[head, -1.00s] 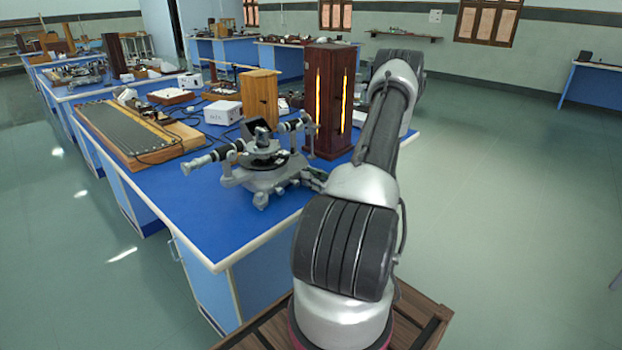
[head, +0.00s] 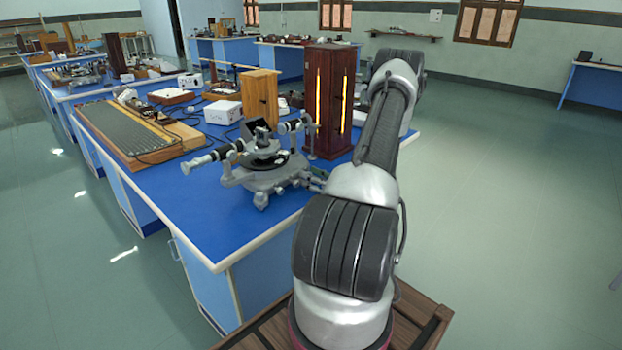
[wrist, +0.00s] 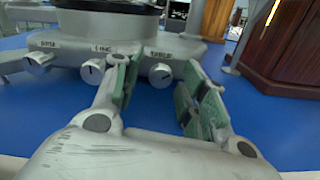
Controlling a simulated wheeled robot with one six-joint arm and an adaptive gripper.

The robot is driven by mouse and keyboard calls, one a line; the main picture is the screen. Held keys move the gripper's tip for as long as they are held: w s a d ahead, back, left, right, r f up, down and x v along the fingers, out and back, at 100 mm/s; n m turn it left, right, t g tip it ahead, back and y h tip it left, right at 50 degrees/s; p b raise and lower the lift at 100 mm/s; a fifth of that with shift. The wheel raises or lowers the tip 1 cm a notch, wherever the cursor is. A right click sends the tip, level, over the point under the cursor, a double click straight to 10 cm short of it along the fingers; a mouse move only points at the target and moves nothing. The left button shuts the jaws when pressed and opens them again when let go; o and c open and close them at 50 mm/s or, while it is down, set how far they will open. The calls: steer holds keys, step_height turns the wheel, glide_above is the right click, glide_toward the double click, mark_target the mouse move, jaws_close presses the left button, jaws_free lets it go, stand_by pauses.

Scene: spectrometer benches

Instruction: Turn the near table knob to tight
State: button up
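The spectrometer (head: 262,165), a grey metal instrument with a telescope arm, stands near the front edge of the blue bench. The right-hand labelled knob, which seems to read TABLE (wrist: 160,74), shows a dark pointer mark. My gripper (wrist: 162,70) is open, with its green-padded fingers on either side of this knob and gaps visible at both sides. In the head view, my gripper (head: 317,181) is small beside the spectrometer's right side and partly hidden by my arm.
A dark wooden lamp housing (head: 329,100) with glowing slits stands just behind the spectrometer. A middle knob (wrist: 92,71) sits close to the left finger. A grating board (head: 130,128) lies at the left. The bench front (head: 225,240) has clear blue surface.

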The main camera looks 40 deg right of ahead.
steer(key=s, duration=1.2)
steer(key=shift+d, duration=0.45)
steer(key=shift+c, duration=0.8)
steer(key=shift+d+r+n, duration=0.1)
steer(key=shift+n, duration=0.2)
steer(key=shift+c, duration=0.5)
steer(key=w+n, duration=0.1)
steer(key=w, duration=0.3)
steer(key=w+n, duration=0.2)
steer(key=w, duration=0.2)
steer(key=w+a+n, duration=0.1)
steer(key=w+n, duration=0.1)
steer(key=w, duration=0.1)
steer(key=shift+w+r, duration=0.1)
steer(key=shift+w, duration=0.3)
jaws_close()
